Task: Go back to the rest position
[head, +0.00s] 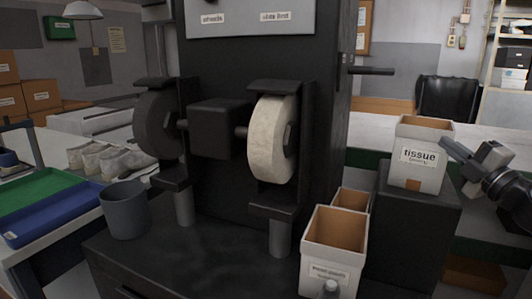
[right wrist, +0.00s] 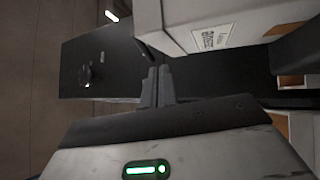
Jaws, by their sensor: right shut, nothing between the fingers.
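My right gripper (head: 450,148) comes in from the right edge of the head view. Its fingers are beside the right side of the white tissue box (head: 418,172). I cannot tell whether they touch it. In the right wrist view the two grey fingers (right wrist: 158,86) are closed together with nothing between them. A white box with a printed label (right wrist: 212,30) shows just beyond them at the top. My left gripper is not in view.
The tissue box stands on a dark block (head: 415,225). A grinder with a dark wheel (head: 155,125) and a pale wheel (head: 272,140) fills the middle. Open boxes (head: 330,250) stand in front right. A grey cup (head: 125,215), blue tray (head: 60,220) and pale shoe lasts (head: 110,157) are left.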

